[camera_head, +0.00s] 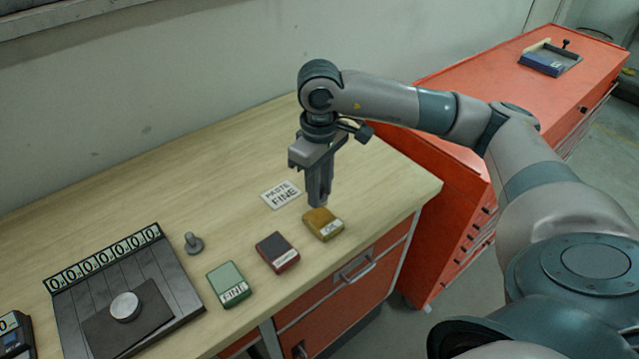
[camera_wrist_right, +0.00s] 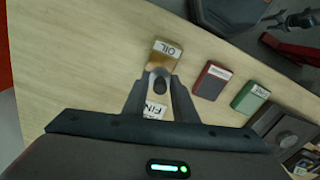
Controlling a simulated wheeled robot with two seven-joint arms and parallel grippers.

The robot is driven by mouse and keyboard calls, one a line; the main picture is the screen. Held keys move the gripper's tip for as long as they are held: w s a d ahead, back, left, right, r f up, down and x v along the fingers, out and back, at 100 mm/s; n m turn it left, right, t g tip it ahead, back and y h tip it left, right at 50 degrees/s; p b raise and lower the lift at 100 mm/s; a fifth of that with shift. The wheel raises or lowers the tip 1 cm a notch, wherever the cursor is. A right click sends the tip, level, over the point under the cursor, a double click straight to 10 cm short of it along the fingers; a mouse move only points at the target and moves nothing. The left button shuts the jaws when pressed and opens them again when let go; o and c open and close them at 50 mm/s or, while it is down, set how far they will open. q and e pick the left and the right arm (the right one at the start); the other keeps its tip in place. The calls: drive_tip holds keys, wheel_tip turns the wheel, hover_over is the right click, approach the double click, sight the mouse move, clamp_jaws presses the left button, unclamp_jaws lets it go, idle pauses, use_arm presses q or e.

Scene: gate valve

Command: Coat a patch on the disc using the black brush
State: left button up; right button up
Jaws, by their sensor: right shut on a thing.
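The pale round disc (camera_head: 124,306) lies on a dark pad on the slatted board (camera_head: 180,290) at the lower left. My right gripper (camera_head: 318,200) points down beside and above the ochre OIL tin (camera_head: 324,226). It is shut on a small dark thing, which looks like the black brush (camera_wrist_right: 160,86) between the fingertips in the right wrist view. Most of the brush is hidden by the fingers. The OIL tin (camera_wrist_right: 163,54) shows just beyond the fingertips there. A green FINE tin (camera_head: 228,285) and a dark red tin (camera_head: 277,253) stand apart from the gripper. My left gripper is not in view.
A white card reading PASTE FINE (camera_head: 281,194) lies behind the tins. A grey knobbed piece (camera_head: 193,243) stands right of the board, with a row of number tiles (camera_head: 105,257) along its back edge. A blue tray (camera_head: 545,62) sits on the red cabinet (camera_head: 470,90).

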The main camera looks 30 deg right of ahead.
sight(320, 218)
drive_tip(key=shift+f, duration=2.2)
drive_tip(key=shift+f+b, duration=0.5)
drive_tip(key=shift+b, duration=0.35)
drive_tip(key=shift+s+f+b, duration=0.1)
drive_tip(key=shift+f+b, duration=0.05)
drive_tip(key=shift+b, duration=0.5)
idle(2.7)
drive_tip(key=shift+r, duration=0.85)
drive_tip(key=shift+r+p, duration=0.75)
drive_tip(key=shift+r, duration=2)
